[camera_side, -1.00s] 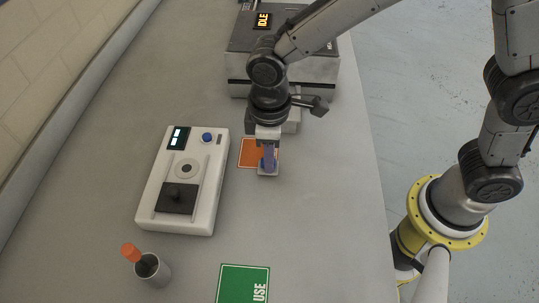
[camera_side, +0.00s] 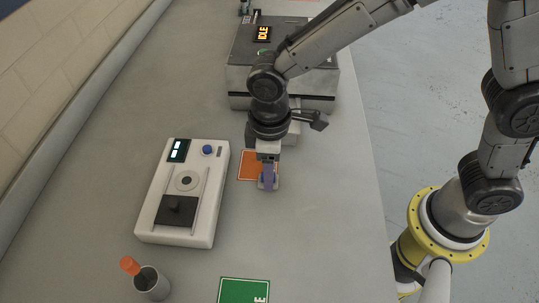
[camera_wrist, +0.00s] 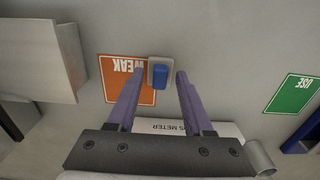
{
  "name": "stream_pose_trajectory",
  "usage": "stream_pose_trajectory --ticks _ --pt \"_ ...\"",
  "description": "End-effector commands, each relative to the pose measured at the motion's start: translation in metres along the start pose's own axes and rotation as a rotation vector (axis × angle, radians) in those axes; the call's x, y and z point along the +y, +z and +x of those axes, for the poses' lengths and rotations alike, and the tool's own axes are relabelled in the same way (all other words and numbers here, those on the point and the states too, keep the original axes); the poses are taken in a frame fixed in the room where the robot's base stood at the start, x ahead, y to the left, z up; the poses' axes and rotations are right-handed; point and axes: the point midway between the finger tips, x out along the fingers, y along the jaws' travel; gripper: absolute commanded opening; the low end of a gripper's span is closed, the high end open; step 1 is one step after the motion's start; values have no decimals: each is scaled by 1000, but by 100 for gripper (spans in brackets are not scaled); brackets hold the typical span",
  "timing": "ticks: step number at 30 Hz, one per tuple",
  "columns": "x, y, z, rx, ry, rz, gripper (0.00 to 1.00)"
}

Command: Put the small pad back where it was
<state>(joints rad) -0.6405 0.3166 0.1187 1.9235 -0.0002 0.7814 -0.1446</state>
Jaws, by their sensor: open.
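A small block with a blue grip on a grey base (camera_wrist: 160,72), apparently the small pad, stands at the edge of the orange card marked WEAK (camera_wrist: 118,82). The card also shows in the side view (camera_side: 250,166). My gripper (camera_wrist: 160,76) is open, with its purple fingers on either side of the block and a gap to each side. In the side view my gripper (camera_side: 268,187) points down just right of the card and largely hides the block.
A green USE card (camera_side: 245,289) lies at the front. A grey cup (camera_side: 153,284) with an orange-handled tool stands front left. A grey machine showing IDLE (camera_side: 240,76) stands behind my gripper. The bench right of the meter's front is clear.

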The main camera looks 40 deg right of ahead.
Motion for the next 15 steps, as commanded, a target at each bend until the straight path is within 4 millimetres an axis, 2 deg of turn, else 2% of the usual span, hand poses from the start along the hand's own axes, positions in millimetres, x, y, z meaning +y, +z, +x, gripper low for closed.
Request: stream_pose_trajectory --ticks 5,15 --pt "0 -1 -27 7 1 0 51" --pt "0 -1 -94 5 0 0 51"
